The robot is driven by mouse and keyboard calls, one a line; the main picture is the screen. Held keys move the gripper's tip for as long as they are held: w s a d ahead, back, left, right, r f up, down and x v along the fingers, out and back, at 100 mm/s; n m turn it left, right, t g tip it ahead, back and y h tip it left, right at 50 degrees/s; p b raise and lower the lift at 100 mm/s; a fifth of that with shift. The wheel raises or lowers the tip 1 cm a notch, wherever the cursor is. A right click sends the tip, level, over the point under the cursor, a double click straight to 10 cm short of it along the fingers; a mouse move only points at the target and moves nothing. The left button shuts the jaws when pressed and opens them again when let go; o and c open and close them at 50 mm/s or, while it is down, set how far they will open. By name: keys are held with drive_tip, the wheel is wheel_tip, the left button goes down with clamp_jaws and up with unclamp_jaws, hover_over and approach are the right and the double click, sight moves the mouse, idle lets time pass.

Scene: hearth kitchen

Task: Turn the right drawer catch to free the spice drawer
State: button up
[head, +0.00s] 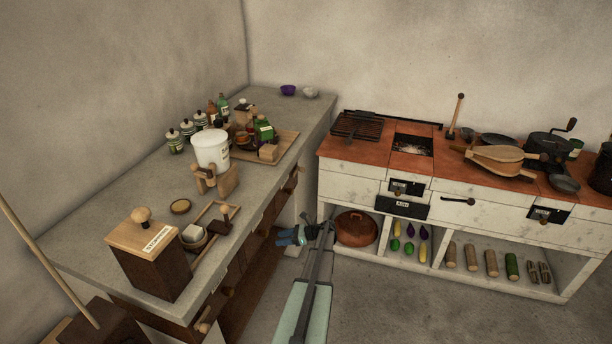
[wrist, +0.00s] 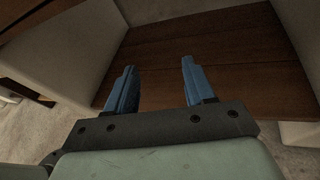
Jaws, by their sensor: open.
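My gripper (head: 290,238) is open and empty, low in front of the left counter, with its blue fingers towards the counter. In the wrist view its two blue fingers (wrist: 157,75) stand well apart before a dark brown wooden board (wrist: 215,60), with nothing between them. The counter front has wooden drawers with small pale pegs or knobs: one at the near end (head: 204,326) and one farther along (head: 263,232). They are too small to tell which is the right catch or how it is turned. No catch shows in the wrist view.
On the counter stand a lidded wooden box (head: 150,265), a white bucket (head: 211,150) and a tray (head: 285,143) of jars. A white stove unit (head: 350,182) with a copper pot (head: 356,229) below stands close to my gripper's right. Bare floor (head: 400,310) lies in front.

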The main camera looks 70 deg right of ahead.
drive_tip(key=s+d+r+m+t+h, duration=0.1)
drive_tip(key=s+d+r+h, duration=0.1)
drive_tip(key=s+d+r, duration=0.55)
drive_tip(key=s+d+r+m+t+h, duration=0.15)
drive_tip(key=d+r, duration=0.35)
drive_tip(key=d, duration=0.6)
drive_tip(key=s+d+r+m+t+h, duration=0.1)
drive_tip(key=s+d+r+t, duration=0.1)
drive_tip(key=s+d+r, duration=0.55)
drive_tip(key=w+d+f, duration=0.1)
drive_tip(key=w, duration=1.4)
drive_tip(key=shift+w+f, duration=0.2)
drive_tip(key=shift+f, duration=0.15)
drive_tip(key=shift+g, duration=0.25)
clamp_jaws()
